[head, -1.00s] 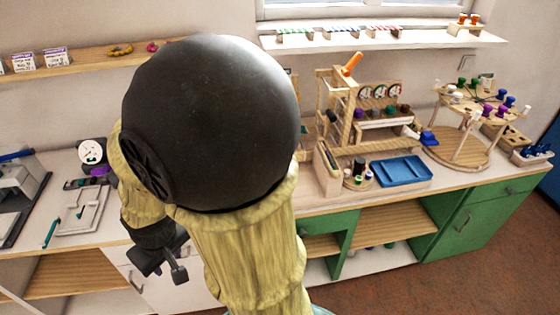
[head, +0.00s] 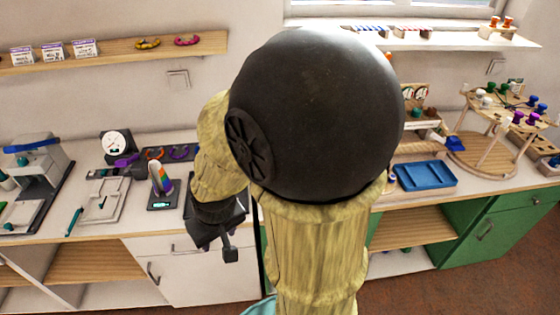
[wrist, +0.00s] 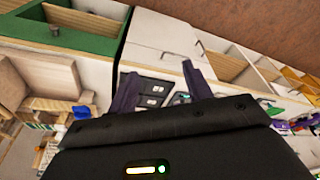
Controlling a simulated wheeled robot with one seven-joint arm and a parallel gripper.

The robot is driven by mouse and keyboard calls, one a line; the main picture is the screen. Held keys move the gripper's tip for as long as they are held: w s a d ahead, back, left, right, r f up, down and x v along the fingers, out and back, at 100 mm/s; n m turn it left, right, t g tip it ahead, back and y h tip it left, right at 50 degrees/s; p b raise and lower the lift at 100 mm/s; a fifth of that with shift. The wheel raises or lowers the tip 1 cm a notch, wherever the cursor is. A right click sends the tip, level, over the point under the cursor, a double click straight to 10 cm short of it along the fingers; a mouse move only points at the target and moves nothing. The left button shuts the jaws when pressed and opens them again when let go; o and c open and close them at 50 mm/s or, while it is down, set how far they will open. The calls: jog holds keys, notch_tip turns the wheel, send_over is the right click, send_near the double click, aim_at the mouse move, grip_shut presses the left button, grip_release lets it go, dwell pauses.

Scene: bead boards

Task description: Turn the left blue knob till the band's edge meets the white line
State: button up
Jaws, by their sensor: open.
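My gripper (head: 228,246) hangs in front of the counter's front edge in the head view, partly hidden by my own arm. In the wrist view its two dark fingers stand wide apart with nothing held between them (wrist: 160,88). Small blue knobs (head: 533,100) show among green, white and purple ones on a raised round wooden stand (head: 480,150) at the far right, well away from my gripper. I cannot tell which is the left blue knob of the task. No band edge or white line can be made out.
A blue tray (head: 426,175) lies on the counter left of the stand. A dial gauge (head: 115,143) and a rainbow-striped upright piece (head: 160,180) stand on the left counter. My arm hides the middle of the counter. Green cabinets (head: 485,232) are below, right.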

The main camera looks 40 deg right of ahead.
jog(key=o, duration=0.4)
jog(key=shift+w+d+f, duration=0.15)
jog(key=shift+f, duration=0.1)
jog(key=shift+c, duration=0.2)
jog(key=shift+o, duration=0.7)
jog(key=w+d+f+m, duration=0.2)
jog(key=f+m, duration=0.1)
jog(key=f, duration=0.4)
jog(key=w+d+f+m+t+y+b, duration=0.1)
jog(key=w+d+f+m, duration=0.2)
jog(key=f, duration=0.3)
jog(key=shift+f+m, duration=0.4)
jog(key=shift+m, duration=0.4)
jog(key=w+d+f+m+t+y+b, duration=0.1)
jog(key=w+d+f+m+t, duration=0.2)
jog(key=m, duration=0.5)
jog(key=w+d+f+m+t, duration=0.2)
jog(key=w+m+t, duration=0.1)
jog(key=m+t, duration=0.4)
jog(key=s+d+r+m+h, duration=0.2)
jog(key=d+m+h, duration=0.3)
jog(key=m, duration=0.5)
jog(key=s+d+r+m+t+h, duration=0.1)
jog(key=d+r+m+h, duration=0.3)
jog(key=d+m, duration=0.5)
jog(key=s+d+h+b, duration=0.1)
jog(key=h, duration=0.1)
jog(key=shift+m+t+h, duration=0.3)
jog(key=shift+m, duration=0.1)
jog(key=shift+d, duration=0.1)
